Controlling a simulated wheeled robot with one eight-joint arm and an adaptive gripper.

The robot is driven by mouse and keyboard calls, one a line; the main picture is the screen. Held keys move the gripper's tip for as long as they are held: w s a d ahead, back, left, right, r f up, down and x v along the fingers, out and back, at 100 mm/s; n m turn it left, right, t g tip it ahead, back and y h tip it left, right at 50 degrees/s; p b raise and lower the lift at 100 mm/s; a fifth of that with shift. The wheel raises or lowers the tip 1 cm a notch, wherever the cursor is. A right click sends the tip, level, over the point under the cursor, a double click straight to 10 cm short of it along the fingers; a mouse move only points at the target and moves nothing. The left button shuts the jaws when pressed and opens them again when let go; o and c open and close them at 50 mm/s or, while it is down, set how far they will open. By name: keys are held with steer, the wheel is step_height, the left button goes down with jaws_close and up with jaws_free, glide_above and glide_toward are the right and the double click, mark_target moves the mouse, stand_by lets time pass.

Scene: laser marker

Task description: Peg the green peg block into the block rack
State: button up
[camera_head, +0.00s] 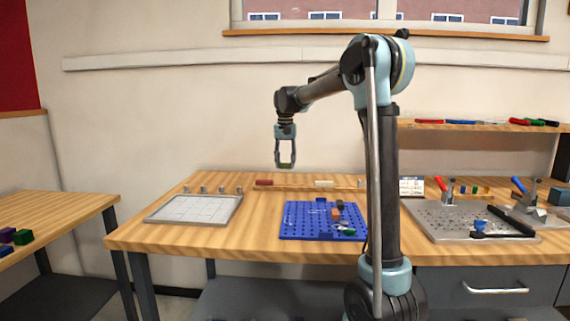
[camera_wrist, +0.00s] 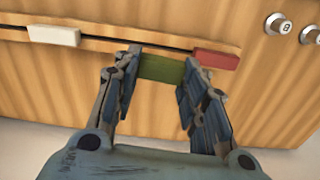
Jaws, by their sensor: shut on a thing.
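My gripper (camera_wrist: 160,72) is shut on the green peg block (camera_wrist: 161,69), which lies crosswise between the two fingertips. In the head view my gripper (camera_head: 285,164) hangs pointing down, above the back of the table. The block rack (camera_head: 295,185) is a long, low wooden strip below it; it also shows in the wrist view (camera_wrist: 105,40) with a dark slot. A red block (camera_head: 263,182) and a white block (camera_head: 324,183) sit in it. In the wrist view the green block appears between the white block (camera_wrist: 54,35) and the red block (camera_wrist: 215,60). The green block's lower end is hidden.
A blue pegboard (camera_head: 300,228) with small parts lies in front of the rack. A grey grid tray (camera_head: 190,209) is at left, with several round metal knobs (camera_head: 222,189) behind it. A perforated metal plate (camera_head: 440,224) with clamps is at right. The air around my gripper is clear.

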mark_target(285, 185)
steer(key=shift+w+f+n, duration=0.15)
steer(key=shift+w+n, duration=0.05)
steer(key=shift+n, duration=0.2)
steer(key=shift+f, duration=3.05)
steer(key=shift+s+f, duration=0.1)
steer(key=shift+f, duration=0.4)
steer(key=o, duration=0.9)
step_height(285, 185, up, 12)
steer(key=shift+f, duration=0.1)
